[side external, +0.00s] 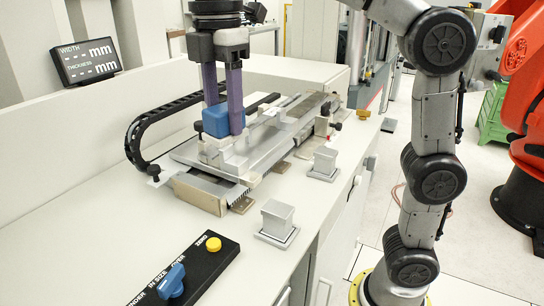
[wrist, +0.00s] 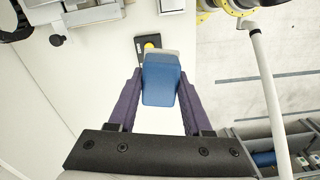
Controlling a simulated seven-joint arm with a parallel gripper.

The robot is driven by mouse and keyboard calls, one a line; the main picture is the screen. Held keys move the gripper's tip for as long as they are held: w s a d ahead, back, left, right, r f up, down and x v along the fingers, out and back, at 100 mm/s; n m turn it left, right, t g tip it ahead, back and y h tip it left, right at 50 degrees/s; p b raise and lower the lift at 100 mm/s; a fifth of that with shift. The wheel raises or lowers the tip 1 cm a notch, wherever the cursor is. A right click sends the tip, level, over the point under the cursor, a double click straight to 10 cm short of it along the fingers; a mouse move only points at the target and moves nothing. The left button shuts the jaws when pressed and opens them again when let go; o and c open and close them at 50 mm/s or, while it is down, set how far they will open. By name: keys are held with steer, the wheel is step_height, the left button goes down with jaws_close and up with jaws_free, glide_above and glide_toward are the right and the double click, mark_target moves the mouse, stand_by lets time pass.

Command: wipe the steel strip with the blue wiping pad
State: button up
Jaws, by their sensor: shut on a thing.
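My gripper (side external: 224,125) is shut on the blue wiping pad (side external: 215,121), a blue block between its two purple fingers. In the side view the pad is over the near left end of the metal measuring fixture (side external: 285,127); I cannot tell whether it touches anything below. In the wrist view the pad (wrist: 160,84) sits between the fingertips of my gripper (wrist: 160,76), with a pale grey edge at its far end. I cannot clearly make out the steel strip; it may be hidden by the pad, fingers or fixture parts.
A black cable chain (side external: 137,132) curves left of the fixture. Two grey blocks (side external: 277,220) (side external: 324,162) stand on the bench to its right. A black panel (side external: 190,270) with a blue knob and yellow button lies in front. A display (side external: 87,61) stands back left.

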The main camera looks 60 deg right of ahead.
steer(key=w+d+f+m, duration=0.2)
steer(key=w+d+m, duration=0.3)
steer(key=w+d, duration=1.05)
steer(key=shift+m, duration=0.8)
steer(key=shift+w+d+f, duration=0.15)
steer(key=shift+d+f, duration=1.9)
steer(key=shift+f, duration=0.3)
steer(key=shift+w+d+f, duration=0.15)
steer(key=shift+d+f, duration=1.9)
steer(key=shift+f, duration=0.25)
steer(key=shift+d+f, duration=0.35)
steer(key=shift+f, duration=0.3)
steer(key=shift+d+f, duration=0.35)
steer(key=shift+f, duration=0.25)
steer(key=shift+d, duration=4.75)
steer(key=shift+a, duration=5.5)
step_height(320, 180, up, 8)
